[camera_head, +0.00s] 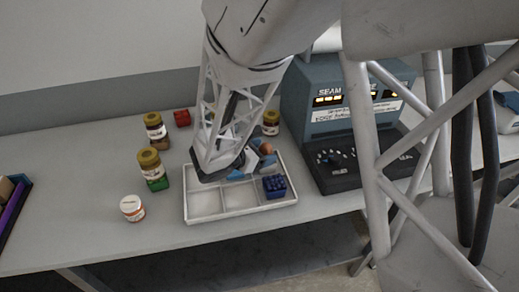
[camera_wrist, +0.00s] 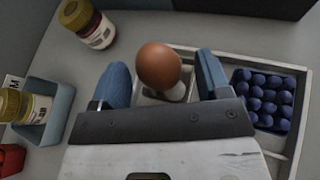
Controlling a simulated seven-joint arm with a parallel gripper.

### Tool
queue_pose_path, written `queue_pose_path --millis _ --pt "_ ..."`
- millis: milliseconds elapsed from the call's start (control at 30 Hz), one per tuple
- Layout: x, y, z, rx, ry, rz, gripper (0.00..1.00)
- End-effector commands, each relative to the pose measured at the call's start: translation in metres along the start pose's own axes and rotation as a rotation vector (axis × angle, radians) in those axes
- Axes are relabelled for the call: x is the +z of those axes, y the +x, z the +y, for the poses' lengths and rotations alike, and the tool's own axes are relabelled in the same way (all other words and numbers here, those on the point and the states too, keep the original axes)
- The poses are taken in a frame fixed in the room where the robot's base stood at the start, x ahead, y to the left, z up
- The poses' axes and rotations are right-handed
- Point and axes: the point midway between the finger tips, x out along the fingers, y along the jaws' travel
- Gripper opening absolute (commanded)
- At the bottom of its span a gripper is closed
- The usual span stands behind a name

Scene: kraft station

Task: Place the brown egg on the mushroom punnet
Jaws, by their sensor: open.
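The brown egg (camera_wrist: 158,65) stands upright on a small whitish object (camera_wrist: 173,92) in the tray. In the head view the egg (camera_head: 266,148) shows beside my fingers in the tray's far right part. My gripper (camera_wrist: 162,62) is open, with one blue finger on each side of the egg and a gap on both sides. In the head view my gripper (camera_head: 252,162) is low over the tray. I cannot make out mushrooms in either view. A light blue box (camera_wrist: 60,103) is at the left of the wrist view, with a yellow-lidded jar (camera_wrist: 25,105) at it; its inside is largely hidden.
Jars (camera_head: 152,163) on small boxes and a white tub (camera_head: 132,208) stand left. A console (camera_head: 340,130) stands right.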

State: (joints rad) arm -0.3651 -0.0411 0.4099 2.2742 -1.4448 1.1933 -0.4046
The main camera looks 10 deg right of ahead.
Motion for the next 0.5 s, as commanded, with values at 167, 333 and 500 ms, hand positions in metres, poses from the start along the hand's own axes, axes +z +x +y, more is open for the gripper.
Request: queue_pose_path --millis 167,333,500 --pt "0.001 -0.001 0.000 0.000 0.001 0.000 0.70" --pt "0.003 -0.004 0.000 0.001 0.000 0.000 0.70" --pt "0.003 -0.013 0.001 0.002 0.001 0.000 0.70"
